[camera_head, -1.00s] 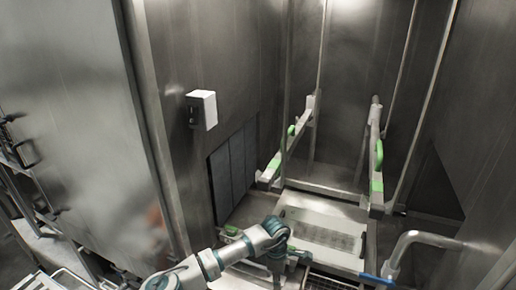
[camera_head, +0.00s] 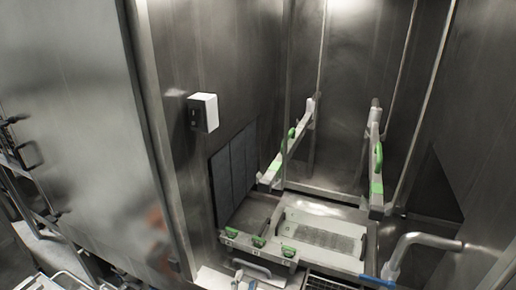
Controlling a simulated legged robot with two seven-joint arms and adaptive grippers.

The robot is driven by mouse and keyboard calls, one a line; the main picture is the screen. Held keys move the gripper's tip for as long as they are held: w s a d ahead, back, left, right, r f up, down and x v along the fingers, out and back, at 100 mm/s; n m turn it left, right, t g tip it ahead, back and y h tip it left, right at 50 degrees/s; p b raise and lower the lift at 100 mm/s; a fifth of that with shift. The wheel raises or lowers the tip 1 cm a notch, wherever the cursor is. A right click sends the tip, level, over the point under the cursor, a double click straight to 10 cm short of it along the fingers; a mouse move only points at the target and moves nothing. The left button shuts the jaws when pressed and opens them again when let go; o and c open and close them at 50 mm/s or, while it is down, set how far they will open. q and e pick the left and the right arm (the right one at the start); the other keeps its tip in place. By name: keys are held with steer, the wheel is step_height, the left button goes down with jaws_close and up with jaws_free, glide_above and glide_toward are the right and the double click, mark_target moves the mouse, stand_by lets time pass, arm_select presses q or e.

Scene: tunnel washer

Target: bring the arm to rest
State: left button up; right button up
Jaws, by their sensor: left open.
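My left gripper (camera_head: 241,281) shows only as a small grey sliver at the bottom edge of the head view. It is open, and I see nothing held in it. It is low in front of the row of green-handled levers (camera_head: 258,241), apart from them as far as I can tell. Most of the gripper and the left arm is out of the picture. My right gripper is not in view.
A perforated metal tray (camera_head: 318,232) lies in the steel bay between two rails with green grips (camera_head: 292,132). A white box (camera_head: 205,110) is on the wall. A bent pipe (camera_head: 425,239) stands at right. A blue-tipped bar (camera_head: 375,280) is at the front.

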arm_select(q)
steer(key=s+a+f+n+g+y, duration=0.4)
steer(key=s+a+f+n+g, duration=0.3)
steer(key=s+a+f, duration=0.6)
steer(key=s+a+f+n+g, duration=0.2)
steer(key=s+f+g, duration=0.15)
steer(key=s, duration=0.45)
steer(key=s+a+f+n+g, duration=0.1)
steer(key=s+a+f+g, duration=0.2)
steer(key=s, duration=0.5)
step_height(320, 180, down, 26)
steer(key=s+g, duration=0.2)
steer(key=s+a+f+g+b, duration=0.1)
steer(key=s+a+f, duration=0.1)
steer(key=s+f, duration=1.6)
steer(key=shift+a+f, duration=0.2)
steer(key=shift+f, duration=0.25)
